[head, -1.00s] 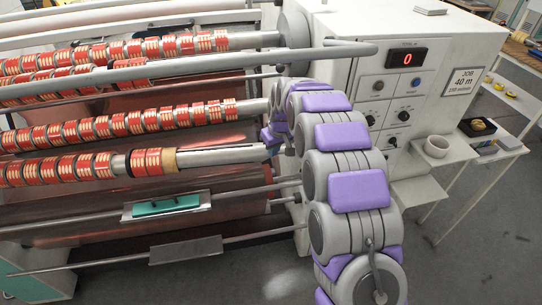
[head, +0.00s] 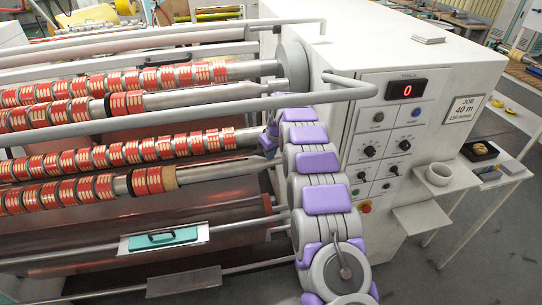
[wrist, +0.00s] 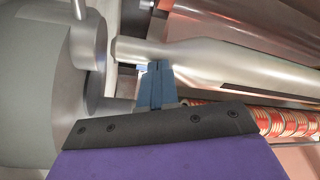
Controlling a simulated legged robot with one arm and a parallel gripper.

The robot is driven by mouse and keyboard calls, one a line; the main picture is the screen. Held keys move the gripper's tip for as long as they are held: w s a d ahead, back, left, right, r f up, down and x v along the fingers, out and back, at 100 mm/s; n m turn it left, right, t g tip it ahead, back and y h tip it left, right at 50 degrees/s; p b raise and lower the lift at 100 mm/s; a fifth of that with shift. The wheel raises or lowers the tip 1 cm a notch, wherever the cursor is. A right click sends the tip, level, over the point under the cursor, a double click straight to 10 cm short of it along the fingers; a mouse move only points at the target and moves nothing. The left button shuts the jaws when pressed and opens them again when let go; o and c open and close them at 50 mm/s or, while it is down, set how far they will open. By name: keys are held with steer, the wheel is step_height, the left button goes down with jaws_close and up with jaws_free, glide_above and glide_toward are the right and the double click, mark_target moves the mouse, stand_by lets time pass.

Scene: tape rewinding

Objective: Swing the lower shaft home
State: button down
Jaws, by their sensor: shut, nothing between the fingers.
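The lower shaft (head: 222,172) carries red tape rolls and a tan core, with a bare silver end pointing right in the head view. In the wrist view its stepped, tapered end (wrist: 190,62) lies across the upper middle, with its narrow tip close to a grey round machine part (wrist: 90,60) at left. A gap shows between tip and round part. My gripper (wrist: 157,70) is shut and empty, its blue fingers overlapping the shaft near the narrow end; I cannot tell if they touch. In the head view my gripper (head: 270,150) is partly hidden by my arm.
Another loaded shaft (head: 120,152) runs just above the lower one. A grey rail (head: 200,112) crosses above, bending toward the white machine cabinet (head: 345,60). A tray with a teal handled block (head: 165,238) sits below. The cabinet's red display (head: 392,89) reads 0.

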steer(key=shift+a+f, duration=0.2)
steer(key=shift+a, duration=0.2)
steer(key=shift+s, duration=0.1)
steer(key=shift+d, duration=0.1)
